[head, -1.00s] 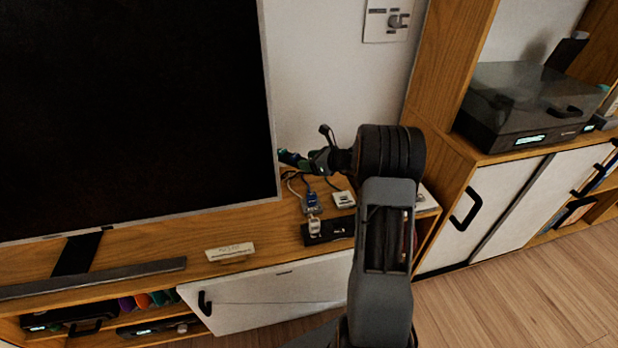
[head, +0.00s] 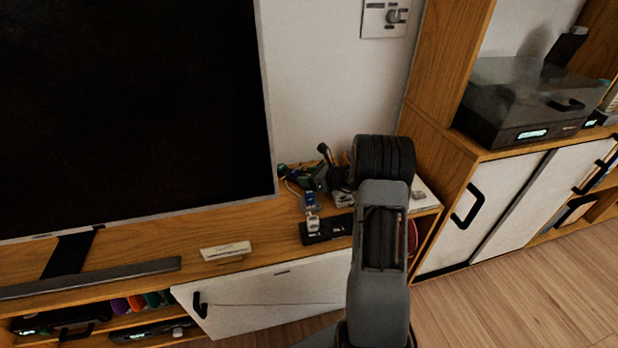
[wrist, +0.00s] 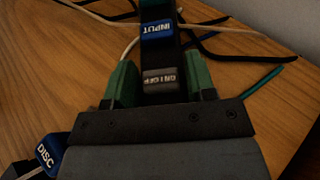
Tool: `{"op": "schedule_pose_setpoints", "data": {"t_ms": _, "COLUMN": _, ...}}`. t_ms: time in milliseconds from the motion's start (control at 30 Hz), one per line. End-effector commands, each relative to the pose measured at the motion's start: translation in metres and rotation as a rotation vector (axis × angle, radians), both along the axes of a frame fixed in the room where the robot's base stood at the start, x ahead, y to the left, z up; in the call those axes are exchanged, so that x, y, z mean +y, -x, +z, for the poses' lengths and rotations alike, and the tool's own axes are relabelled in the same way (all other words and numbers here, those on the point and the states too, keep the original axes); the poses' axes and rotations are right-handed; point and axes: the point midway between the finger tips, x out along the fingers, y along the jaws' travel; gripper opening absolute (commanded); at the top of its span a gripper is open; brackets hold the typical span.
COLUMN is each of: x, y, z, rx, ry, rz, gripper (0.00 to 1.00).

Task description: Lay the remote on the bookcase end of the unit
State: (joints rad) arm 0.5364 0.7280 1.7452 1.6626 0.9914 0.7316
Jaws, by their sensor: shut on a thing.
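My gripper (wrist: 160,84) has green fingertips and is shut on a dark narrow bar, which I take for the remote (wrist: 162,56). The bar carries a blue INPUT label and a grey ON/OFF label and points away from the wrist. In the head view my gripper (head: 300,175) is low over the back of the right, bookcase end of the wooden TV unit (head: 140,243), close to the wall. The remote is hard to make out there. I cannot tell whether it touches the wood.
Loose cables (wrist: 215,32) lie around the gripper. A black strip with plugs (head: 322,230) is in front of it, and a blue DISC tag (wrist: 46,152) is near the wrist. The TV (head: 130,110) stands left; the bookcase (head: 440,140) rises right. A small white sign (head: 226,251) stands near the front edge.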

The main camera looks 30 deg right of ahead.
Motion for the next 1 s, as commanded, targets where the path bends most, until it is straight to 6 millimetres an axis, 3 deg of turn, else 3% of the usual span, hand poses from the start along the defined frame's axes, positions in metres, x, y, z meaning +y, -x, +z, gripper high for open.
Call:
{"op": "schedule_pose_setpoints", "data": {"t_ms": 100, "x": 0.0, "y": 0.0, "z": -0.003, "rx": -0.001, "ry": -0.001, "rz": 0.0, "gripper": 0.19}}
{"op": "schedule_pose_setpoints", "data": {"t_ms": 133, "x": 0.0, "y": 0.0, "z": -0.003, "rx": 0.0, "ry": 0.0, "rz": 0.0, "gripper": 0.53}}
{"op": "schedule_pose_setpoints", "data": {"t_ms": 367, "x": 0.0, "y": 0.0, "z": -0.002, "rx": 0.0, "ry": 0.0, "rz": 0.0, "gripper": 0.75}}
{"op": "schedule_pose_setpoints", "data": {"t_ms": 700, "x": -0.001, "y": 0.001, "z": 0.003, "rx": 0.0, "ry": 0.0, "rz": -0.001, "gripper": 0.76}}
{"op": "schedule_pose_setpoints", "data": {"t_ms": 1000, "x": -0.028, "y": 0.04, "z": 0.024, "rx": -0.001, "ry": 0.001, "rz": -0.004, "gripper": 0.76}}
